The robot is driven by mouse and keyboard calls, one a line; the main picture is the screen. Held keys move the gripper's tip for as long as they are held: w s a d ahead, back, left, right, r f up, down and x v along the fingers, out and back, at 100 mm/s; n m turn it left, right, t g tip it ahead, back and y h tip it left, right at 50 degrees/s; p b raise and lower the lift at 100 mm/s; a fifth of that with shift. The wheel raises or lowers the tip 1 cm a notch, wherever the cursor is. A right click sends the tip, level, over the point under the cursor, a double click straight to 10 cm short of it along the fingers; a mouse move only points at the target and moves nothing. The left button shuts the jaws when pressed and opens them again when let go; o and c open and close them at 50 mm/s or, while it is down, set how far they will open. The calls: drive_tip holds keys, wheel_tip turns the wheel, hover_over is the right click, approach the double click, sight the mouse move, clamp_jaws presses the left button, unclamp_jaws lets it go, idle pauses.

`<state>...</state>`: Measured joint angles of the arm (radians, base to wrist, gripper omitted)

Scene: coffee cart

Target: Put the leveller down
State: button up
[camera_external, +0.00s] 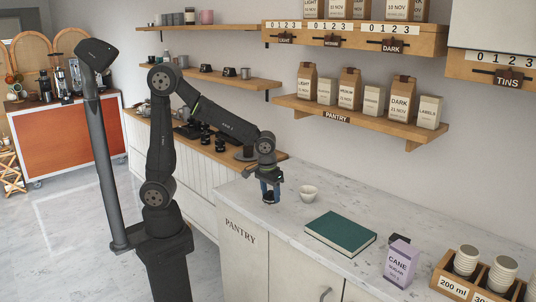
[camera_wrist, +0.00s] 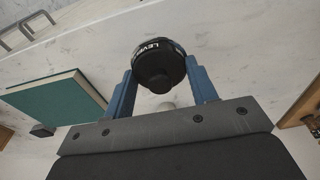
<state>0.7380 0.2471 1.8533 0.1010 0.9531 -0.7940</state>
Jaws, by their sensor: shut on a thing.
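The leveller (camera_wrist: 158,66) is a round black piece with white lettering starting "LEVE" on its side. In the wrist view my gripper (camera_wrist: 160,75) has its two blue fingers on either side of it, shut on it. In the external view my gripper (camera_external: 270,190) points down over the left part of the marble counter (camera_external: 240,195), with the dark leveller between the fingertips. I cannot tell whether the leveller touches the counter or hangs just above it.
A white bowl (camera_external: 308,192) stands close to the right of my gripper. A green book (camera_external: 341,234) lies further right, then a purple CANE box (camera_external: 398,262) and a wooden cup crate (camera_external: 470,285). A wooden shelf (camera_external: 350,118) with bags is above.

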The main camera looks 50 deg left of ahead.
drive_tip(key=w+f, duration=0.1)
drive_tip(key=w+a, duration=0.1)
drive_tip(key=shift+w+a+f, duration=0.1)
drive_tip(key=shift+w+f, duration=0.2)
drive_tip(key=shift+f, duration=2.05)
drive_tip(key=shift+f, duration=0.1)
drive_tip(key=o, duration=1.2)
drive_tip(key=shift+c, duration=0.2)
drive_tip(key=r, duration=0.4)
drive_tip(key=s+r, duration=0.1)
drive_tip(key=r, duration=0.7)
drive_tip(key=shift+s+r, duration=0.1)
drive_tip(key=shift+s, duration=0.15)
